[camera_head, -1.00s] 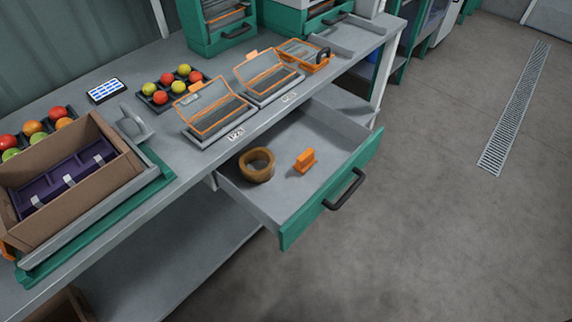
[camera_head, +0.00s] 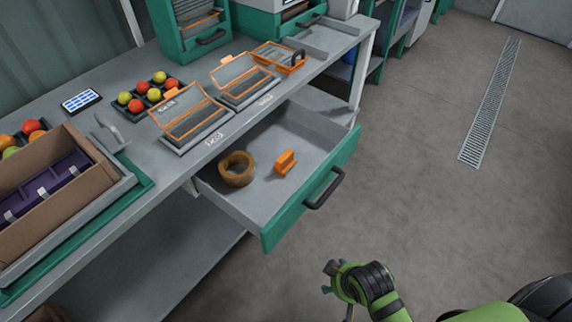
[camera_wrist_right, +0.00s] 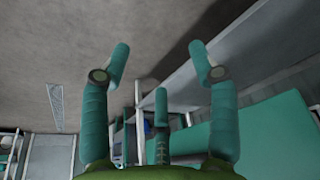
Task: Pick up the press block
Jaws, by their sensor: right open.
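The press block is most likely the small orange block (camera_head: 285,162) with a raised grip, lying in the open drawer (camera_head: 262,216) to the right of a brown ring. My right gripper (camera_head: 334,280) is in the lower part of the head view, outside the drawer and in front of its green face. In the right wrist view its fingers (camera_wrist_right: 160,70) are spread apart with nothing between them. The orange block does not clearly show in the wrist view. My left gripper is not in view.
A brown tape-like ring (camera_head: 237,169) lies in the drawer left of the block. The drawer's black handle (camera_head: 324,188) sticks out in front. The floor at right is clear.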

